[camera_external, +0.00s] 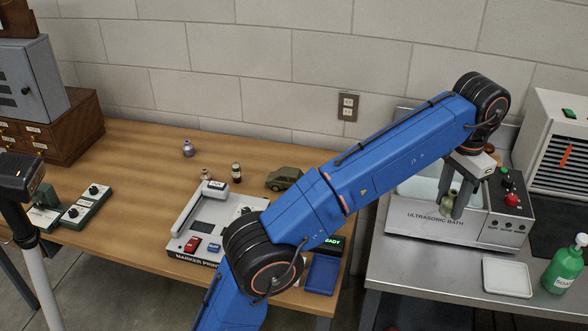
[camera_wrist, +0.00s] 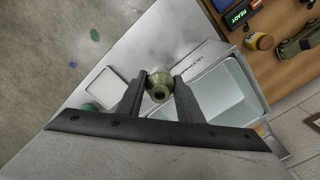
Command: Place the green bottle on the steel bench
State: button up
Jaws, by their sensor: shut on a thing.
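A small olive-green bottle (camera_external: 448,204) is in my gripper (camera_external: 457,206). The jaws are shut on it from both sides. In the wrist view the bottle (camera_wrist: 158,88) shows its round mouth toward the camera between the two fingertips (camera_wrist: 160,84). My gripper holds it in front of or over the ultrasonic bath (camera_external: 430,222); its exact height is hard to tell. The steel bench (camera_external: 420,267) is at the right, under the bath.
A white tray (camera_external: 507,279) and a green pump bottle (camera_external: 563,265) stand on the bench's front right. A slatted white cabinet (camera_external: 556,150) is behind. Bare steel lies in front of the bath. The wooden table at left holds a marker printer (camera_external: 205,225), small bottles and a toy car (camera_external: 284,178).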

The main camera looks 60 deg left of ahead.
jog(key=w+d+f, duration=0.1)
jog(key=d+f, duration=0.4)
jog(key=d, duration=0.1)
send_over(440, 261)
notch_tip(440, 261, down, 6)
jog(key=shift+r, duration=0.25)
jog(key=shift+a+f, duration=0.1)
jog(key=shift+f, duration=2.2)
jog(key=shift+f, duration=0.1)
jog(key=o, duration=1.1)
jog(key=shift+o, duration=0.2)
notch_tip(440, 261, up, 12)
